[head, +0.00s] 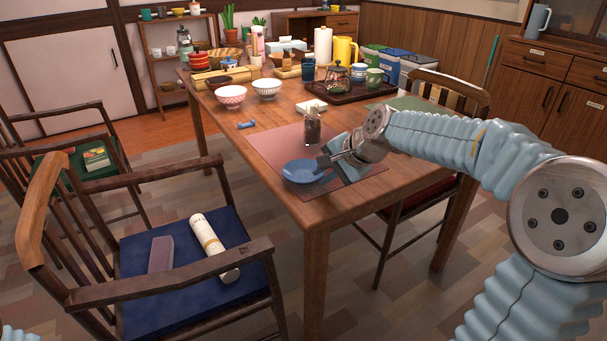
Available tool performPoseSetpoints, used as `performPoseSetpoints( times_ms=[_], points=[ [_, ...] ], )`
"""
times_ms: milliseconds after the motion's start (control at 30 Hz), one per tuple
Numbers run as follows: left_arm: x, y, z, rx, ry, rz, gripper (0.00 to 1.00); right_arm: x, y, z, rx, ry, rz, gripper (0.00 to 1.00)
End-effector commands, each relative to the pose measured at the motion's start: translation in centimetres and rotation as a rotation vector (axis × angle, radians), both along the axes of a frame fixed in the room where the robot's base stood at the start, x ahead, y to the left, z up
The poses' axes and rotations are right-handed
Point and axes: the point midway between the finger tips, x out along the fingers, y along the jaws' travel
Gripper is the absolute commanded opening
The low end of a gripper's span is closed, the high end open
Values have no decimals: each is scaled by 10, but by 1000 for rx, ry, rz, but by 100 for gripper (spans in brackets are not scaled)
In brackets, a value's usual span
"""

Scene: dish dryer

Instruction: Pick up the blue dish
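The blue dish (300,172) lies on the pinkish placemat (262,148) near the front corner of the wooden table. My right gripper (325,162) is at the dish's right rim, with its arm coming in from the right. Its fingers are small in view and overlap the rim, and I cannot tell whether they are closed on it. The dish looks flat on the mat. My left gripper is out of view.
A glass jar (312,128) with dark contents stands just behind the dish. Two bowls (231,96) and a dark tray (353,92) with a teapot stand farther back. A chair with a blue cushion (150,296) is at the front left.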

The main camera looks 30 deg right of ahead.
Motion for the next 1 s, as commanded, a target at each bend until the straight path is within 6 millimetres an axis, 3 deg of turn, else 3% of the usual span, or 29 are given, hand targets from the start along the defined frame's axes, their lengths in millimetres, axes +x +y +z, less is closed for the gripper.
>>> performPoseSetpoints(
  times_ms=[100, 333, 467, 833, 1000],
  points=[
    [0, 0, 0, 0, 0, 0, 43, 7, 3, -10, 0, 1, 1, 15],
    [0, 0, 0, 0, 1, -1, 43, 9, 4, -11, -1, -1, 0, 15],
    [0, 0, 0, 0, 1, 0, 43, 9, 4, -11, -1, 0, 0, 0],
    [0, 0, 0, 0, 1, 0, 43, 9, 3, -11, -1, 0, 0, 0],
    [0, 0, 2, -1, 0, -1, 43, 9, 4, -1, 0, -1, 1, 0]
  ],
)
